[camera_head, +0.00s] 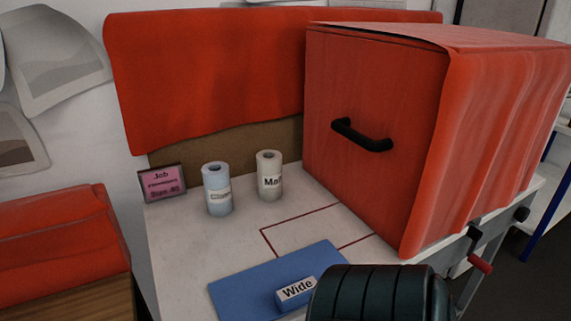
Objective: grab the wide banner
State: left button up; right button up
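A small blue piece with a white label reading "Wide" (297,289) lies on a flat blue mat (245,280) at the front of the white table. The dark ribbed shape at the bottom of the picture lies close to its right side. No cloth or sheet marked as a wide banner can be made out. Neither of my grippers can be made out in the head view.
A large red-covered box (390,90) with a black handle (362,135) fills the table's right side. Two labelled rolls, one light blue (217,190) and one beige (269,178), stand behind the mat. A pink job card (162,183) stands at left. A red-outlined patch (310,230) is bare.

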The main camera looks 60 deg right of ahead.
aim_at(272, 290)
jog(key=k+j, duration=0.3)
jog(key=k, duration=0.15)
jog(key=z, duration=1.75)
jog(key=l, duration=0.55)
